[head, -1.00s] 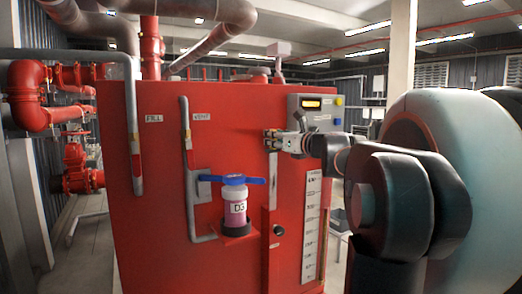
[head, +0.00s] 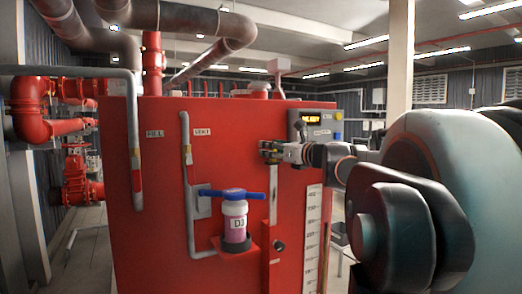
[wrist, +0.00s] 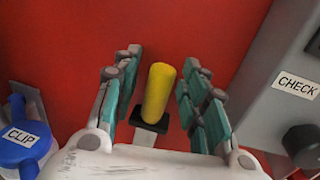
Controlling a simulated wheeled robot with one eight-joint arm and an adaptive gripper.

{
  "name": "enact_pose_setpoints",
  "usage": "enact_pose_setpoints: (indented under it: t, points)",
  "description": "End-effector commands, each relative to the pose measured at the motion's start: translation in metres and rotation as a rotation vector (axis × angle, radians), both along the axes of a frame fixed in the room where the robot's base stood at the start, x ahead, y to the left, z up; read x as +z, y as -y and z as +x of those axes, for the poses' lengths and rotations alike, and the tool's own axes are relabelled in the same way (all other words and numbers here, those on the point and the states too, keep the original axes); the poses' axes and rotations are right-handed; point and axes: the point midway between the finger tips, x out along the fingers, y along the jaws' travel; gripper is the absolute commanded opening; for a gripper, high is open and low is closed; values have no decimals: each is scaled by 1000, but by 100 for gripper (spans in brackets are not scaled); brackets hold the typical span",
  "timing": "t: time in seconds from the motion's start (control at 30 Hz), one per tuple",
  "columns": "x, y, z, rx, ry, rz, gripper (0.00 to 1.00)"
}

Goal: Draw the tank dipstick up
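In the wrist view the dipstick's yellow handle (wrist: 159,92) rises from a small dark collar (wrist: 149,124) in front of the red tank. My gripper (wrist: 160,80) has its teal-padded fingers on either side of the handle. A gap of red shows on both sides, so the fingers are open and do not touch it. In the head view my gripper (head: 268,151) is at the tank's front face (head: 160,150), at the top of a pale vertical tube (head: 272,192). The handle is not clearly visible there.
A blue valve lever (head: 231,194) and a jar marked D3 (head: 236,222) are left of and below my gripper. A grey control panel (head: 308,125) is to its right, above a white level scale (head: 312,235). Grey pipes (head: 187,170) run down the tank's face.

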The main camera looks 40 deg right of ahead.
Motion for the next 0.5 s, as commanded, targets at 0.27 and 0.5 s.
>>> enact_pose_setpoints:
  t: [0.27, 0.5]
  points:
    - [40, 0, 0, 0, 0, 0, 40]
    - [81, 1, 0, -1, 0, 0, 40]
